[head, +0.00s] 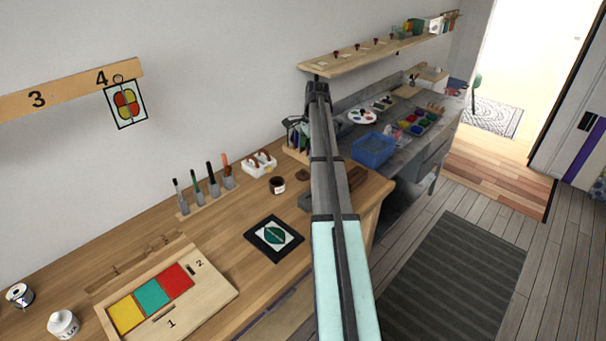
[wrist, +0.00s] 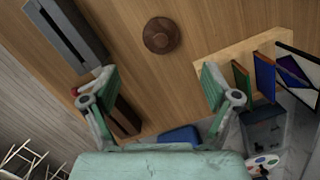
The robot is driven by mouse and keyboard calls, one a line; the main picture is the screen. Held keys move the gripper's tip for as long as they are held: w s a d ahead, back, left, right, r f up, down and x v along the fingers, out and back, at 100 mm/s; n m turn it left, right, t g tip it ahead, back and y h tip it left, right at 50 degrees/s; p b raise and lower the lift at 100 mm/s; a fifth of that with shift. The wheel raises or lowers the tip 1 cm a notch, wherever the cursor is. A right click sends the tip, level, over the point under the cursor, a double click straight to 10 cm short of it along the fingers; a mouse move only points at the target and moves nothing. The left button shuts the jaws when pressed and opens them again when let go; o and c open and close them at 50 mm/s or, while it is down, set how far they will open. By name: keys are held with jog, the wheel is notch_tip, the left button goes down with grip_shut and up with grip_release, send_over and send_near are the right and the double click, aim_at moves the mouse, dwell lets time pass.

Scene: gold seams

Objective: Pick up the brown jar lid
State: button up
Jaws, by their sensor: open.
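The brown jar lid (wrist: 161,35) is a round, dark brown disc lying flat on the wooden bench in the wrist view. In the head view a small brown shape that looks like the lid (head: 302,175) sits just left of my arm, right of an open dark jar (head: 277,185). My gripper (wrist: 158,88) is open and empty, its two fingers spread wide. The lid lies beyond the fingertips in the wrist view, roughly centred between them and apart from both. In the head view my gripper (head: 318,88) is seen from behind, its fingers unclear.
A wooden rack (wrist: 215,58) with coloured panels stands right of the lid. A grey metal block (wrist: 62,32) and a brown block (wrist: 124,116) lie to its left. A blue tub (head: 373,150) stands on the grey workbench. Bare bench surrounds the lid.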

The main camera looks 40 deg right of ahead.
aim_at(303, 170)
jog(key=shift+w+a+f+p, duration=0.1)
jog(key=shift+a+f+p, duration=0.3)
jog(key=shift+f, duration=1.2)
jog(key=shift+w+a+f+p, duration=0.1)
jog(key=shift+f+p, duration=0.5)
jog(key=shift+f, duration=1)
jog(key=shift+w+a+f+p, duration=0.1)
jog(key=shift+a+f+p, duration=0.3)
jog(key=shift+f, duration=1.2)
jog(key=shift+d, duration=0.15)
jog(key=c, duration=1)
